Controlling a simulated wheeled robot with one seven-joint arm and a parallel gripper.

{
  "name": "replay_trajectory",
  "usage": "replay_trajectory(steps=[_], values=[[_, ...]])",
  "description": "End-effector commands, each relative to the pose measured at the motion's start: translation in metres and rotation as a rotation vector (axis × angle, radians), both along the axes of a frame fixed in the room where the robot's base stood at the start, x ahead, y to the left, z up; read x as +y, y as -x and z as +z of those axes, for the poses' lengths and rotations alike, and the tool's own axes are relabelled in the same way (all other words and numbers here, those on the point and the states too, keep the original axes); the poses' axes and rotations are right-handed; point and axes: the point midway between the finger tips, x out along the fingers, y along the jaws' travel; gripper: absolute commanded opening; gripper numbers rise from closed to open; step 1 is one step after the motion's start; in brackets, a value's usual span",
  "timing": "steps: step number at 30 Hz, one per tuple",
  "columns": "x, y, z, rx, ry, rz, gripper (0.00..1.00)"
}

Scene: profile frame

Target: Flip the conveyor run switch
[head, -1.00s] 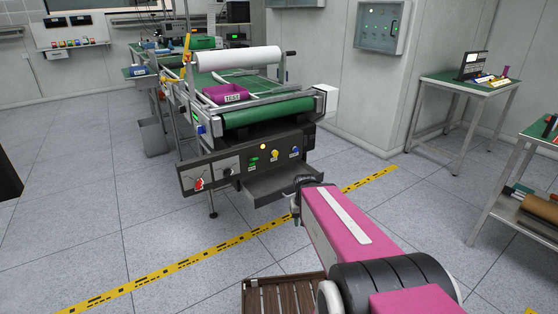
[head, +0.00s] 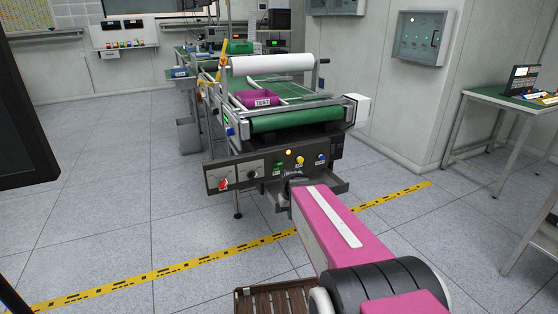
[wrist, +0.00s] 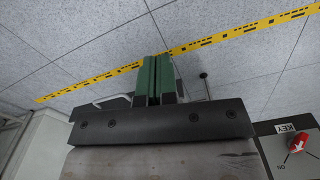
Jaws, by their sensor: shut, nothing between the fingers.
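The conveyor (head: 297,120) has a dark control panel (head: 237,173) on its near end. The panel carries a green control (head: 278,165), a yellow knob (head: 299,162), a blue control (head: 321,158), a dark knob (head: 252,174) and a red key switch (head: 224,183). Their labels are too small to read in the head view, so I cannot tell which is the run switch. In the wrist view the red switch (wrist: 298,145) shows beside a "KEY" label at lower right. My gripper (wrist: 157,72) has its green fingers together, empty, apart from the red switch. The head view mostly hides it behind my arm.
A grey tray (head: 335,188) juts out below the panel. A magenta "TEST" bin (head: 262,99) sits on the conveyor under a white roll (head: 272,63). Yellow tape (head: 180,266) crosses the open floor. A green-topped table (head: 515,103) stands at right.

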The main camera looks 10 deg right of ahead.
Motion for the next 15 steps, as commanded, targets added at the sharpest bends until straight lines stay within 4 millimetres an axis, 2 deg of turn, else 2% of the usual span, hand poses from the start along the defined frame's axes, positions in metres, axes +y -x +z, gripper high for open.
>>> replay_trajectory(steps=[1, 3, 8, 15], values=[[0.0, -0.028, 0.007, -0.008, -0.001, 0.012, 0.0], [0.0, -0.054, 0.02, -0.013, -0.002, 0.03, 0.0], [0.0, -0.112, 0.053, -0.026, -0.005, 0.074, 0.0], [0.0, -0.195, 0.115, -0.044, -0.006, 0.14, 0.0]])
